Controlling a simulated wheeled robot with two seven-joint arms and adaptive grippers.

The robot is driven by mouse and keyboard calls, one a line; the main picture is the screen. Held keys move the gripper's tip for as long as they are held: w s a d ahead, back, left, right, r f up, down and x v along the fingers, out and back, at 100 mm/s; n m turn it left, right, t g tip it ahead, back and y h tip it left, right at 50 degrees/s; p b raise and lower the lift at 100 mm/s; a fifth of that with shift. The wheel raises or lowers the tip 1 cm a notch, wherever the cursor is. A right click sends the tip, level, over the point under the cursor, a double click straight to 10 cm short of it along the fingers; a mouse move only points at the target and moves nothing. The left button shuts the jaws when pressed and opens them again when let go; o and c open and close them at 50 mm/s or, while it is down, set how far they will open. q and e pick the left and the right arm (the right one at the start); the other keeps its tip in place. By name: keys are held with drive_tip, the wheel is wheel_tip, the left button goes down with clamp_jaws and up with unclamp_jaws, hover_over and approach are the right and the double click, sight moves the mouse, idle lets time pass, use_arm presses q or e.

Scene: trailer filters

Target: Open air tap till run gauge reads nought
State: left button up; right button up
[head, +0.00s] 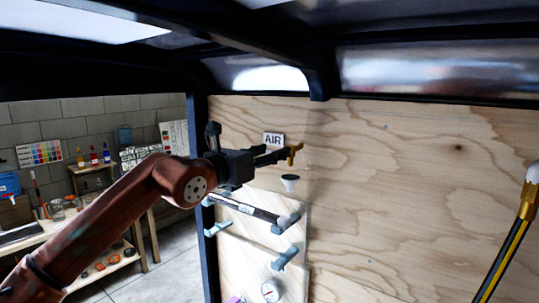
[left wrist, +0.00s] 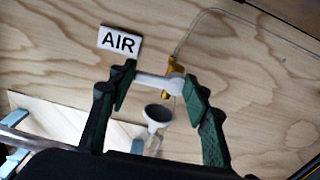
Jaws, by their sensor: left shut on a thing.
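The brass air tap (head: 295,152) is on the plywood wall, beside the AIR label (head: 273,139). In the left wrist view the tap (left wrist: 170,92) has a pale grey lever (left wrist: 155,81) lying across between my fingers. My left gripper (head: 277,156) is at the tap, its green-padded fingers (left wrist: 160,100) shut on the lever. A round white gauge (head: 269,292) shows low on the board at the bottom edge; its reading is too small to tell. Which gauge is the run gauge, I cannot tell. My right gripper is out of view.
A dark-mouthed funnel (head: 290,180) hangs just below the tap. A board with a bar (head: 243,208) and blue-grey brackets (head: 285,258) is lower down. A workbench (head: 110,265) is behind left. The plywood right of the tap is clear.

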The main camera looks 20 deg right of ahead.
use_arm(q)
drive_tip(key=shift+s+d+f+n+b, duration=0.15)
drive_tip(key=shift+f+n+b, duration=0.3)
drive_tip(key=shift+n+b, duration=1.95)
drive_tip(key=shift+s+d+f+n+b, duration=0.15)
drive_tip(key=shift+f+n+b, duration=0.3)
drive_tip(key=shift+n+b, duration=1.95)
drive_tip(key=shift+s+d+f+n+b, duration=0.15)
drive_tip(key=shift+f+n+b, duration=0.3)
drive_tip(key=shift+n+b, duration=1.95)
use_arm(e)
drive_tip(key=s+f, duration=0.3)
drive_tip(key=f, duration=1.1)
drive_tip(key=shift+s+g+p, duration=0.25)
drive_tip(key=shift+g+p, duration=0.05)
drive_tip(key=shift+p, duration=0.15)
use_arm(q)
drive_tip(key=shift+a+n, duration=0.1)
drive_tip(key=shift+n, duration=0.4)
drive_tip(key=o, duration=1.2)
drive_tip(key=shift+c, duration=0.2)
